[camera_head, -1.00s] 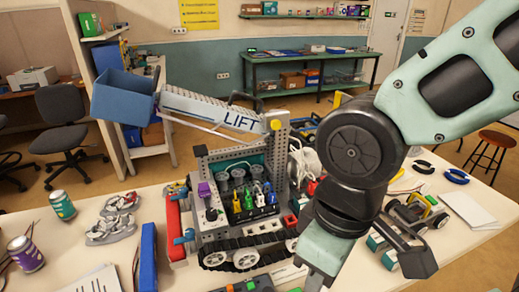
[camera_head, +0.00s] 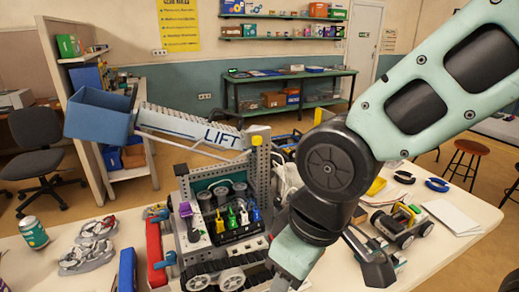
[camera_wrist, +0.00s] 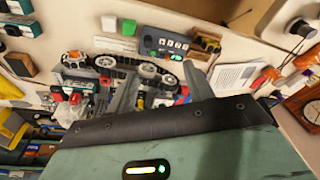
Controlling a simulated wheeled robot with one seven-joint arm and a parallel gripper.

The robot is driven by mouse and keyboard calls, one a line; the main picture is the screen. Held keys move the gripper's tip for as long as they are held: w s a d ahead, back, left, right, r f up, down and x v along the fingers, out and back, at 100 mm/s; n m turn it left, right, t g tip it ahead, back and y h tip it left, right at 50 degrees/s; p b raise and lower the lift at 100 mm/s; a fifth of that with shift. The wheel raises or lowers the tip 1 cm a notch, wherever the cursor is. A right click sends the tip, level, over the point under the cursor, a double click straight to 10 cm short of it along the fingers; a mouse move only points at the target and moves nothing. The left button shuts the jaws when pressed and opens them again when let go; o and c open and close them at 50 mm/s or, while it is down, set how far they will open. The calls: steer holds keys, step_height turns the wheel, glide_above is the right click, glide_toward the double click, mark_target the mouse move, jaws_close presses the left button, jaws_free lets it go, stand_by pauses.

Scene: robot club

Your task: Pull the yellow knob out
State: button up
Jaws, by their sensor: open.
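A tracked lift model (camera_head: 222,195) stands on the white table in the head view, with a white boom marked LIFT and a blue bucket. Its front panel carries a row of small coloured levers. A larger yellow cap (camera_head: 257,140) sits on the boom's post. My gripper (camera_wrist: 160,70) is open in the wrist view, its fingers apart over the tracks (camera_wrist: 125,66). I cannot pick out the yellow knob there.
Goggles-like metal parts (camera_head: 90,245) and a green can (camera_head: 34,232) are left of the model. A small wheeled car (camera_head: 403,225), pliers and white papers (camera_head: 450,216) lie to the right. In the wrist view, a grey control box (camera_wrist: 165,42) is beside the tracks.

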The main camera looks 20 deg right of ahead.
steer(key=w+f+m+t+y+b, duration=0.2)
steer(key=w+f+t+b, duration=0.25)
steer(key=w, duration=0.35)
steer(key=m+t+h+b, duration=0.1)
steer(key=m+t, duration=0.3)
steer(key=t, duration=0.8)
glide_toward(258, 141)
steer(key=w, duration=0.2)
steer(key=w+p, duration=0.1)
steer(key=w, duration=0.2)
steer(key=w+a+p, duration=0.1)
steer(key=w, duration=0.2)
steer(key=shift+a, duration=0.1)
